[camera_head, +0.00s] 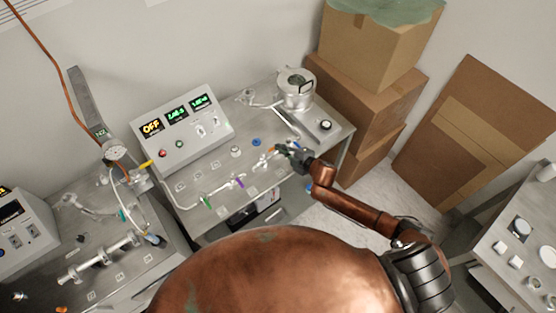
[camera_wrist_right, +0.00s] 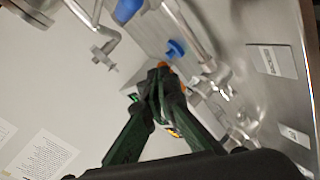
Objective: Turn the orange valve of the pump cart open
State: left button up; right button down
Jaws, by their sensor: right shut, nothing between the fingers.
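The pump cart (camera_head: 215,215) stands in the middle of the head view, with a metal pipe line along its top. A small orange part (camera_head: 270,149), which looks like the orange valve, shows on that line beside my right gripper (camera_head: 281,149). In the right wrist view orange (camera_wrist_right: 162,64) shows right at the tips of my right gripper (camera_wrist_right: 160,75). The dark green fingers are shut with nothing between them and partly hide the orange part. I cannot tell whether they touch it, nor how far the valve is turned. My left gripper is not in view.
A control box (camera_head: 187,128) with an "OFF" display stands at the cart's back. A silver pot (camera_head: 296,90) stands at its far right corner. Blue (camera_head: 256,142) and purple (camera_head: 239,183) parts sit near the line. Cardboard boxes (camera_head: 365,92) stand right; another cart (camera_head: 110,235) stands left.

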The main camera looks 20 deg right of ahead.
jog(key=shift+w, duration=0.15)
dwell(0.3)
jog(key=shift+a, duration=0.1)
jog(key=shift+s+a+p, duration=0.35)
jog(key=shift+s+a, duration=0.15)
jog(key=shift+s, duration=0.05)
jog(key=shift+s+r+p, duration=0.25)
jog(key=shift+r+p, duration=0.05)
jog(key=shift+p, duration=0.05)
jog(key=s+d+r, duration=0.5)
jog(key=d, duration=0.4)
jog(key=shift+s+d+r, duration=0.3)
jog(key=shift+s+d, duration=0.1)
